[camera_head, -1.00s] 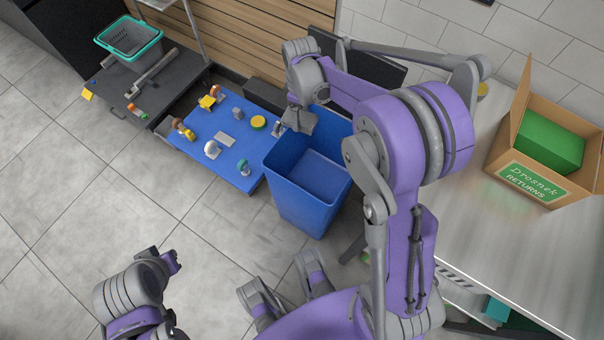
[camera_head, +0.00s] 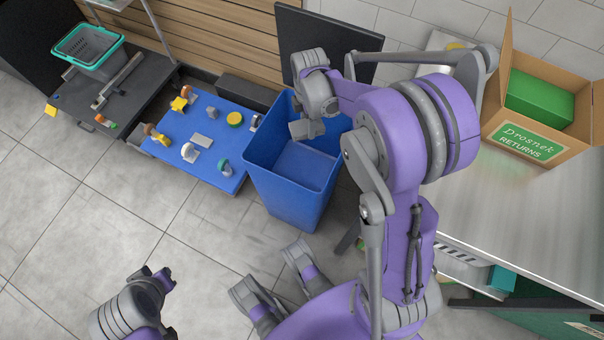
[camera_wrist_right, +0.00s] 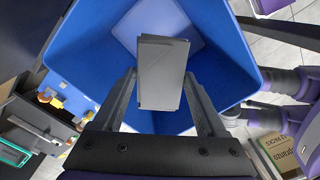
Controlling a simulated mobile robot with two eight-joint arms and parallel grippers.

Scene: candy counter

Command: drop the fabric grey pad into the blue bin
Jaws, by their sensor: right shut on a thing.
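The fabric grey pad (camera_wrist_right: 163,72) is a flat grey rectangular piece, held between the two fingers of my right gripper (camera_wrist_right: 163,88) in the right wrist view. In the head view, the right gripper (camera_head: 306,124) is above the open mouth of the blue bin, with the pad below its tip. The blue bin (camera_head: 287,200) stands on the floor in the middle. Its inside (camera_wrist_right: 215,85) looks empty where it shows. My left gripper (camera_head: 152,278) is low at the left over the floor, away from the bin; its jaw opening is unclear.
A blue-topped surface (camera_head: 178,160) with several small items and a grey flat piece (camera_head: 202,140) is left of the bin. A teal basket (camera_head: 88,48) sits on a dark table. A metal counter (camera_head: 515,215) with a cardboard box (camera_head: 556,155) is at the right.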

